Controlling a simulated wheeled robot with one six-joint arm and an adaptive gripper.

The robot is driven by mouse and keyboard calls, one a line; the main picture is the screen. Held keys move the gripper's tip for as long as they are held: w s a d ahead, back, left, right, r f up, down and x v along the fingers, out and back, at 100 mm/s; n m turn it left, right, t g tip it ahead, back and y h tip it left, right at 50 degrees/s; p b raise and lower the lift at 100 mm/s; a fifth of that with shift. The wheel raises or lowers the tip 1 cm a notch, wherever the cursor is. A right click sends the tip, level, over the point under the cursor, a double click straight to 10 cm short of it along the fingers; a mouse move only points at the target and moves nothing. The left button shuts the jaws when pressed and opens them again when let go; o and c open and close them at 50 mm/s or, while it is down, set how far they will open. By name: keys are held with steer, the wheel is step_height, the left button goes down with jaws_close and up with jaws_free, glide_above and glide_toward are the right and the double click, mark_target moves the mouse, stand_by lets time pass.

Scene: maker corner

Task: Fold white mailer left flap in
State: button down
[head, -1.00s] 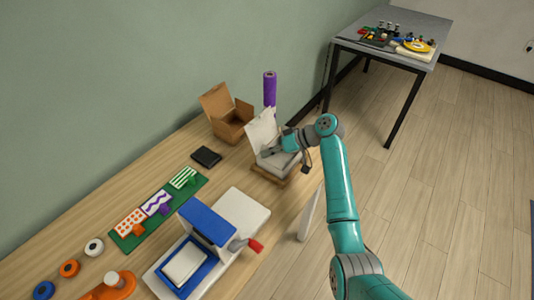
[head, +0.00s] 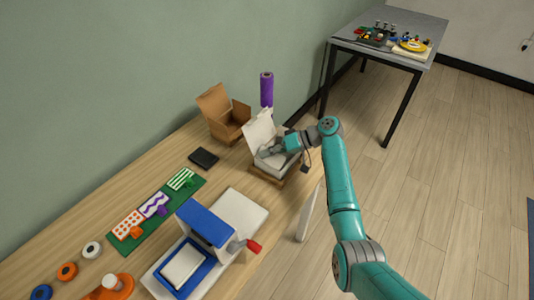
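The white mailer (head: 261,129) is an open white box on a wooden stand (head: 262,175) near the far right end of the workbench. Its tall lid stands up at the back, leaning left. My gripper (head: 266,153) is at the mailer's opening, reaching in from the right, with its fingers pointing left. The fingers are small and partly merge with the white box, so I cannot tell whether they are apart. The left flap is not clearly distinguishable beside the fingers, and my gripper and wrist hide part of the box.
A brown open carton (head: 224,115) and a purple roll (head: 266,89) stand behind the mailer. A black wallet-like item (head: 203,158) lies to the left. A blue and white press (head: 207,225) with a red handle stands in front. A grey table (head: 390,40) is at the back right.

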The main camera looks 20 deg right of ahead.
steer(key=c, duration=1.4)
jaws_free()
steer(key=v, duration=1.2)
